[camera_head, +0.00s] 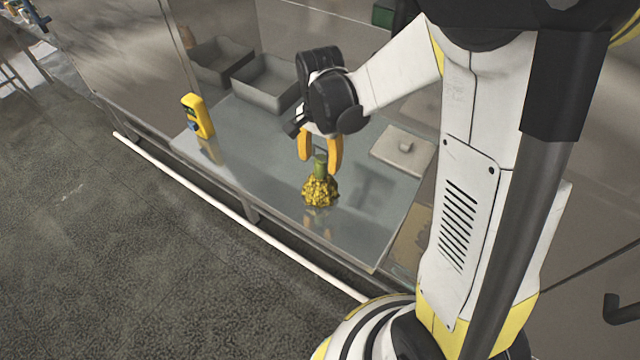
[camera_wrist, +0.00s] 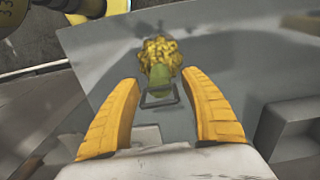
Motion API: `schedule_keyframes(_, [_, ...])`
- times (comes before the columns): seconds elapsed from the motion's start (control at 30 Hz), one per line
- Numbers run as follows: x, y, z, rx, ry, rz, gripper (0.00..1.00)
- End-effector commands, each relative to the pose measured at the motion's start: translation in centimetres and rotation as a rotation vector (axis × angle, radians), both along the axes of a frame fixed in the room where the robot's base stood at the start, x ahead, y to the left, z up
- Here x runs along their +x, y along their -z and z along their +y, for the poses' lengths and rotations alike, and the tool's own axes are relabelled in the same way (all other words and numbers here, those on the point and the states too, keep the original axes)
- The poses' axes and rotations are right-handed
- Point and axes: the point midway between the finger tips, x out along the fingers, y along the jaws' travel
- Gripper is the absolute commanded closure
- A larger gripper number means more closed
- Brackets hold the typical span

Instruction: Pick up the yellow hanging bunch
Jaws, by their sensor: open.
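The yellow bunch (camera_head: 320,190) sits on the shiny metal table, with a green stem part (camera_head: 320,164) pointing up. My gripper (camera_head: 320,158) is just above it, its two orange-yellow fingers apart, with the top of the green part close to the fingertips. In the wrist view, the yellow bunch (camera_wrist: 160,54) lies beyond the fingertips, and the green part with a thin dark loop points toward my gripper (camera_wrist: 163,88). The fingers are open and hold nothing. Whether a finger touches the green part I cannot tell.
The metal table (camera_head: 240,160) has free room left of the bunch. A yellow handheld device (camera_head: 197,116) stands at its left edge. Grey bins (camera_head: 268,84) stand at the back. A pale flat plate (camera_head: 403,150) with a small knob lies to the right.

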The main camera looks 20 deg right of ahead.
Motion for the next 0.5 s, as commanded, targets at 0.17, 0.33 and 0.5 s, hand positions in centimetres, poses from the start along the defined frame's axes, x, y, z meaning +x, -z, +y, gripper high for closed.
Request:
schedule_keyframes(0.17, [-0.1,3.2,-0.1,0.0,0.0,0.0,0.47])
schedule_keyframes(0.33, [-0.1,4.5,-0.1,0.0,0.0,0.0,0.47])
schedule_keyframes(0.5, [-0.1,4.5,-0.1,0.0,0.0,0.0,0.47])
